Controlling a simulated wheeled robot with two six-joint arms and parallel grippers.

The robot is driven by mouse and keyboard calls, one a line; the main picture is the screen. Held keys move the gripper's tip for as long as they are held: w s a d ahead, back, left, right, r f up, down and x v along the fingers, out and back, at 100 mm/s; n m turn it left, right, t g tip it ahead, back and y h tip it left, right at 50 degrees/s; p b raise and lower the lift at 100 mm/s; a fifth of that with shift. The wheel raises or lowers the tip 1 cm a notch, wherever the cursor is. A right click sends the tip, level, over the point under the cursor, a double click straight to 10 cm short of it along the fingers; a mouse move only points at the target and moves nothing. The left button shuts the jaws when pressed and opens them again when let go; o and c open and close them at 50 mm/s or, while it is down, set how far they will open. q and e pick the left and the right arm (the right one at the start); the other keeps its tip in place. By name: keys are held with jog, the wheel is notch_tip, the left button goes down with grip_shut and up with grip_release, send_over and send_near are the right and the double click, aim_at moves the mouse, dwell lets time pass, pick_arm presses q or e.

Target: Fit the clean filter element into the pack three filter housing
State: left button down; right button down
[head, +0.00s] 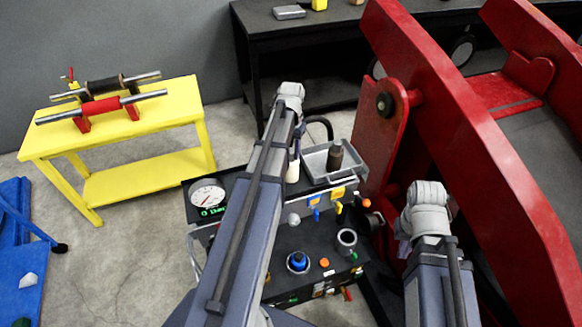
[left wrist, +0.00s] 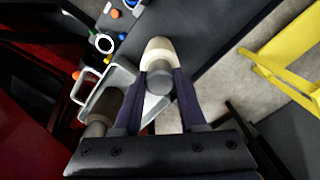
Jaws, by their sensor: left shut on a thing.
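The clean filter element (left wrist: 159,52), a cream cylinder with a grey end, is between the two fingers of my left gripper (left wrist: 160,78), which is shut on it. In the head view the pale element (head: 292,171) shows beside my left forearm, left of a grey tray; most of that gripper is hidden. An open round cup (head: 346,240), which looks like the filter housing, stands on the black console top; its pale ring also shows in the left wrist view (left wrist: 104,44). The element is apart from it. My right wrist shows at the right, but its gripper is hidden.
The grey tray (head: 314,165) holds a dark cylinder (head: 334,157). The console (head: 225,228) carries a gauge, valves and coloured knobs. A large red tilting frame (head: 470,130) stands close on the right. A yellow stand (head: 190,105) with rollers is at the left, with open floor between.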

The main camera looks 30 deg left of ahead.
pick_arm(q)
jog(key=shift+r, duration=0.1)
dwell(0.4)
notch_tip(320, 180, up, 10)
jog(key=p, duration=1)
jog(key=shift+f, duration=0.2)
